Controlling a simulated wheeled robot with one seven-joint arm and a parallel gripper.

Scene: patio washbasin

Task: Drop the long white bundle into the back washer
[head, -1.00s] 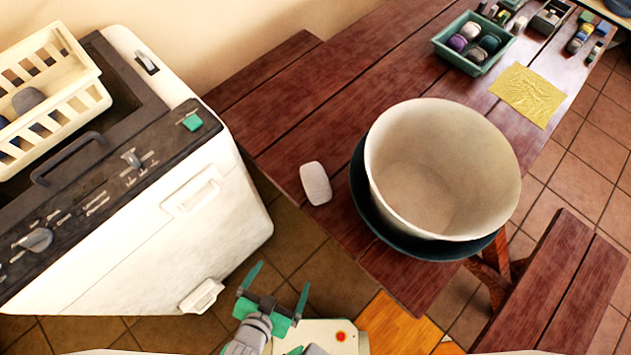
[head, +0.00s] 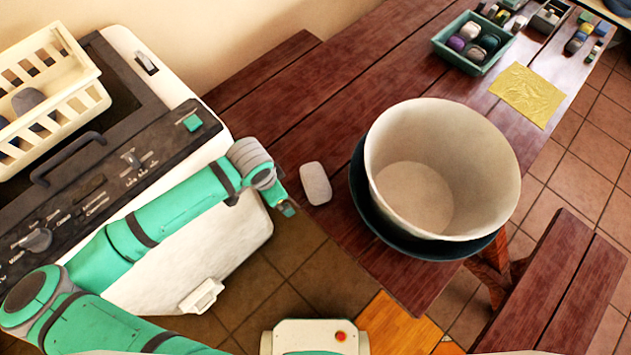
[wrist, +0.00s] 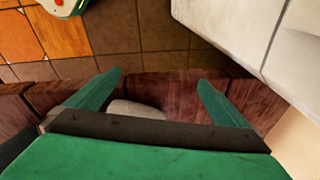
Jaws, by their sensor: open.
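The long white bundle (head: 316,184) lies on the dark red wooden table near its left edge. In the wrist view the bundle (wrist: 135,107) shows partly between the fingers, its lower part hidden behind the gripper body. My gripper (head: 288,209) is just left of the bundle in the head view, pointing down. In the wrist view my gripper (wrist: 157,85) is open, with nothing held between its fingers. The white washer (head: 190,235) stands at the left, with a dark control panel and a dark opening behind it. My arm covers part of its front.
A cream basket (head: 62,98) with grey items sits on the washer. A large white tub (head: 440,165) in a dark basin stands right of the bundle. Farther back are a teal tray (head: 474,42) of rolled items and a yellow cloth (head: 528,94). A bench (head: 560,275) stands lower right.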

